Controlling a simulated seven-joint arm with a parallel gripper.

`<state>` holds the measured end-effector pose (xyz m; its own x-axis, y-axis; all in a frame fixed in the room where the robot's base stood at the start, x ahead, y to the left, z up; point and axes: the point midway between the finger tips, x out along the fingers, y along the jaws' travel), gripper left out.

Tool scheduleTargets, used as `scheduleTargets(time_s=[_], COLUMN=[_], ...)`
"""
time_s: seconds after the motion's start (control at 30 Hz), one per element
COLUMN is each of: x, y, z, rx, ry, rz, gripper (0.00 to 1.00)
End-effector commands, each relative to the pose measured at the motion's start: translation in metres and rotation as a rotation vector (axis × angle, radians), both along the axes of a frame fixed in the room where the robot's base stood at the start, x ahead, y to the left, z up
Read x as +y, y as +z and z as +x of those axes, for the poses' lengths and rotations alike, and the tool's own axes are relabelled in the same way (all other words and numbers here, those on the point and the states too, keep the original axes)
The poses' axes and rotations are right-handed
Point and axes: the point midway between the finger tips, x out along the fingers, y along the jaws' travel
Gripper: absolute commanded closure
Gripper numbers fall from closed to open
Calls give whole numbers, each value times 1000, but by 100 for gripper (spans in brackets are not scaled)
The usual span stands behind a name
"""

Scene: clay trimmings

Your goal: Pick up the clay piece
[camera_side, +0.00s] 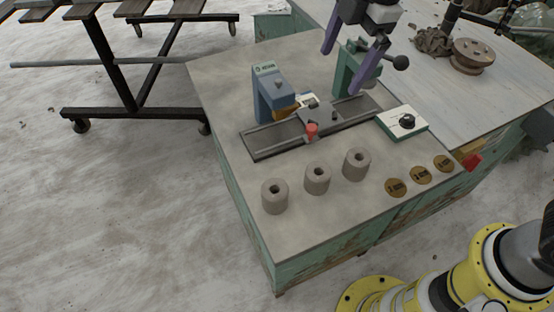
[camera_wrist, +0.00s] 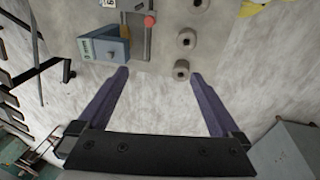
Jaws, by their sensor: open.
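Three grey clay pieces, short cylinders with a hole in the top, stand in a slanted row on the workbench in the side view: a left one (camera_side: 275,197), a middle one (camera_side: 317,179) and a right one (camera_side: 356,164). In the wrist view they show near the top, the closest one (camera_wrist: 181,70) just beyond the right finger's tip. My gripper (camera_side: 342,72) has two purple fingers, spread wide and empty, above the back of the bench. In the wrist view my gripper (camera_wrist: 158,75) is open with bare bench and floor between its fingers.
A small lathe-like machine with a blue-grey headstock (camera_side: 272,95), a dark rail (camera_side: 270,142) and a red knob (camera_side: 311,130) stands behind the clay pieces. A white control box (camera_side: 403,122) and three round brown discs (camera_side: 421,175) are at the right. The bench front (camera_side: 300,235) is clear.

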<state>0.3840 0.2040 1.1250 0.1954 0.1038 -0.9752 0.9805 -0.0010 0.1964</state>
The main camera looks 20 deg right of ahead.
Motion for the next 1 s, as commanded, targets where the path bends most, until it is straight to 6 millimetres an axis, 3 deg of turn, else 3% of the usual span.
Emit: scheduleTargets(time_s=[0.03, 0.1, 0.2, 0.3, 0.4, 0.5, 1.0], x=[28, 60, 97, 121, 134, 139, 138], y=[-20, -43, -77, -106, -124, -131, -207], z=[5, 7, 2, -9, -21, -27, -27], rx=[33, 65, 109, 148, 178, 182, 180], ry=[70, 140, 208, 260, 294, 309, 306], rz=[-23, -46, -77, -107, -132, -136, -135], gripper=[0, 0, 0, 0, 0, 0, 0])
